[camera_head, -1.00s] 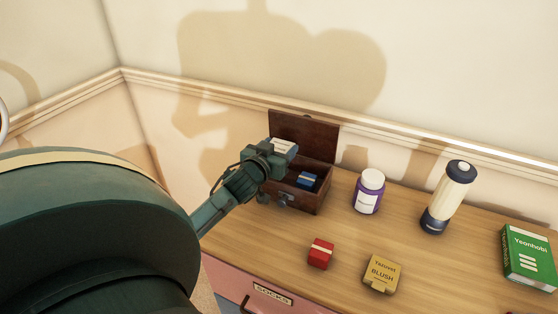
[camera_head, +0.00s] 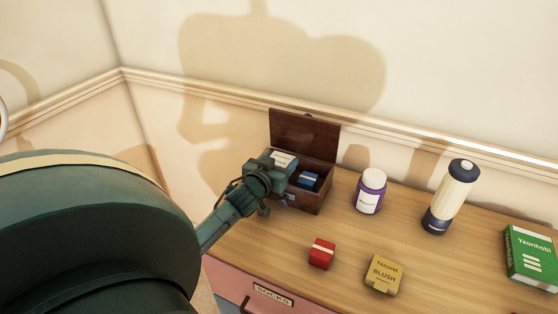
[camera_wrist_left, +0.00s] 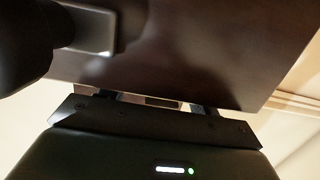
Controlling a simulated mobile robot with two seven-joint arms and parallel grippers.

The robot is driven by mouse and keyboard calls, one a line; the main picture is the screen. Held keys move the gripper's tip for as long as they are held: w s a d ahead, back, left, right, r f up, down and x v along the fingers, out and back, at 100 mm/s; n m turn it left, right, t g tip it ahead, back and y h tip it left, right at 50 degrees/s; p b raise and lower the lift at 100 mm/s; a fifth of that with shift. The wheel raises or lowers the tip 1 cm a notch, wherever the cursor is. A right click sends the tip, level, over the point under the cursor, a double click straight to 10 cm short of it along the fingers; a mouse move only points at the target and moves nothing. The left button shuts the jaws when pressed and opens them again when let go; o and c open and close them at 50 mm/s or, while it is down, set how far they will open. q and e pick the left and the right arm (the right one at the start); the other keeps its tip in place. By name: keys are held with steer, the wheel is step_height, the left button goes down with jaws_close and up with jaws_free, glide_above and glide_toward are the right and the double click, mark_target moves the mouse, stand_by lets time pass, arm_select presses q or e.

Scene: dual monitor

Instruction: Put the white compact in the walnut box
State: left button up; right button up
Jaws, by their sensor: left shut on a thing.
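The walnut box (camera_head: 318,195) stands open at the back left of the dresser top, its lid (camera_head: 304,134) raised toward the wall. My left gripper (camera_head: 276,168) is at the left part of the box, shut on the white compact (camera_head: 284,159). The compact is lowered at the box's left side, inside or just at the rim; its lower part is hidden by the gripper. A small blue box (camera_head: 308,180) lies inside on the right. The left wrist view shows dark wood close ahead, probably the lid; the compact is not clear there. My right gripper is not in view.
A purple jar (camera_head: 370,191) with a white cap stands right of the box. Further right are a cream and navy cylinder (camera_head: 449,198) and a green carton (camera_head: 531,256). A red box (camera_head: 321,253) and a yellow blush box (camera_head: 384,274) lie in front.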

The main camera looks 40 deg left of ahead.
arm_select(q)
steer(key=o, duration=1)
steer(key=shift+r, duration=0.1)
steer(key=shift+r, duration=0.25)
steer(key=shift+r+p, duration=0.5)
steer(key=v, duration=1.2)
steer(key=shift+f+b, duration=0.25)
steer(key=shift+b, duration=0.1)
